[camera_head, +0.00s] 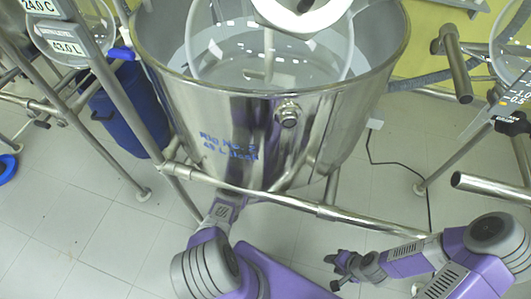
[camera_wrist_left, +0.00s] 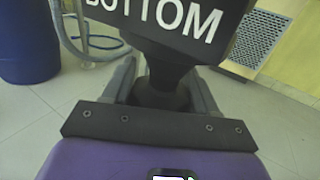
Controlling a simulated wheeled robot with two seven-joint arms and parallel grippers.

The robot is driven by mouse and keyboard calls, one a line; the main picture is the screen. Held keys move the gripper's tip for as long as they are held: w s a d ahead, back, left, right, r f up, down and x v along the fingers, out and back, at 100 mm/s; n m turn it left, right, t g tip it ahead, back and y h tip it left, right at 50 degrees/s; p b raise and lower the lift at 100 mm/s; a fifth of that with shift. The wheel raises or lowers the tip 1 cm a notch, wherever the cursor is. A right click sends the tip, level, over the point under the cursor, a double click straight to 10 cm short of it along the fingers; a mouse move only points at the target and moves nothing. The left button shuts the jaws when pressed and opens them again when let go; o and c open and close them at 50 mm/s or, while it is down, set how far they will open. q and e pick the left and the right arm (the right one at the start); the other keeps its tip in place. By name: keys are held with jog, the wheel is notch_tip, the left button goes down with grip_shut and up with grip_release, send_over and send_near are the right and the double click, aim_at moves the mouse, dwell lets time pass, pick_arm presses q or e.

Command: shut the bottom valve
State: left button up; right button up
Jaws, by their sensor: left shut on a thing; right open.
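The bottom valve shows in the left wrist view as a black handle (camera_wrist_left: 163,92) under a dark plate (camera_wrist_left: 185,28) lettered "BOTTOM". My left gripper (camera_wrist_left: 163,80) has one finger on each side of the black handle and is shut on it. In the head view my left arm reaches in under the steel vessel (camera_head: 230,125), and the vessel and frame rail hide the valve and the left gripper's fingers. My right gripper (camera_head: 335,271) is open and empty, low at the right, well away from the vessel. How far the valve is turned cannot be told.
A steel frame rail (camera_head: 270,199) runs around the vessel, close above my left arm. A blue drum (camera_head: 130,110) stands at the left, and also shows in the wrist view (camera_wrist_left: 28,45). A black cable (camera_head: 400,164) lies on the tiled floor at the right. Steel pipes stick out at the far right.

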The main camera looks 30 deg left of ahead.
pick_arm(q)
jog(key=shift+n+g+y, duration=0.3)
jog(key=shift+g+y, duration=0.2)
jog(key=o, duration=1)
jog(key=shift+c, duration=0.2)
jog(key=shift+s, duration=0.1)
jog(key=p+v, duration=0.1)
jog(key=v, duration=0.6)
jog(key=shift+s, duration=0.2)
jog(key=shift+d, duration=0.15)
